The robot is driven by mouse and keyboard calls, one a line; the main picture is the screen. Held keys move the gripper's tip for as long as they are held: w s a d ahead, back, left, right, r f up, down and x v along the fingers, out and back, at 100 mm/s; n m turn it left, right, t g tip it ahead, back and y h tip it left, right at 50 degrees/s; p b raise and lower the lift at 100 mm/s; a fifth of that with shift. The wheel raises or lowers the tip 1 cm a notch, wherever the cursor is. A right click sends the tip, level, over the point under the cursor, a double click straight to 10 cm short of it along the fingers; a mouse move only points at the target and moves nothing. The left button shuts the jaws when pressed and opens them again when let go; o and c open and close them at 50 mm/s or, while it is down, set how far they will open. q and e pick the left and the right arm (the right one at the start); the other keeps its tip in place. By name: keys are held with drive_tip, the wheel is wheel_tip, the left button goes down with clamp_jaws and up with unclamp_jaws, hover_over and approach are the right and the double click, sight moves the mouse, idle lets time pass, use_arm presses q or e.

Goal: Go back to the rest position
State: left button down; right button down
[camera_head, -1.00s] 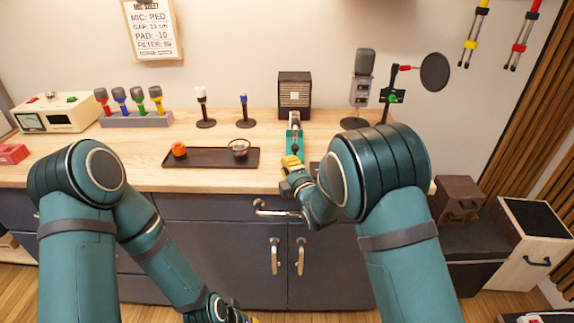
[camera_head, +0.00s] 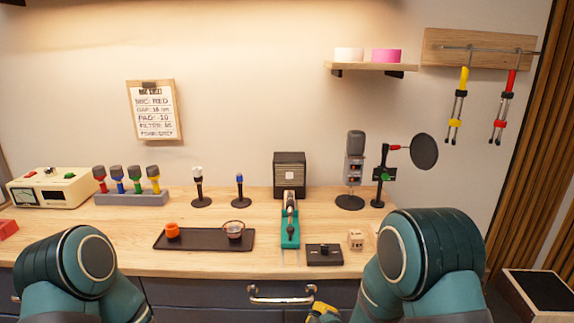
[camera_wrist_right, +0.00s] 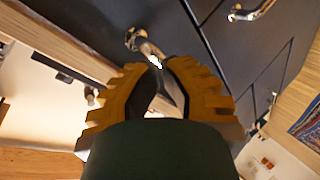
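My right gripper (camera_head: 322,312) has yellow fingers and shows at the bottom edge of the head view, in front of the drawers and below the bench top. A metal handle and dark cabinet fronts lie beyond the tips. My left arm (camera_head: 75,270) shows at the lower left of the head view; its gripper is out of the picture.
The wooden bench (camera_head: 120,232) carries a dark tray (camera_head: 205,243), a teal stand (camera_head: 290,230), a black box (camera_head: 324,255), a small wooden block (camera_head: 355,239) and a microphone (camera_head: 354,160). A drawer handle (camera_head: 282,296) sticks out near my right gripper.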

drive_tip(key=s+d+f+m+g, duration=0.1)
drive_tip(key=s+f+m+g, duration=0.4)
drive_tip(key=s+m, duration=0.3)
drive_tip(key=s+d+f+m+g, duration=0.1)
drive_tip(key=s+f+m+g, duration=0.4)
drive_tip(key=s, duration=0.9)
wheel_tip(320, 180, down, 3)
drive_tip(key=m, duration=0.3)
drive_tip(key=shift+s+g, duration=0.3)
drive_tip(key=shift+s, duration=0.1)
drive_tip(key=shift+d, duration=0.1)
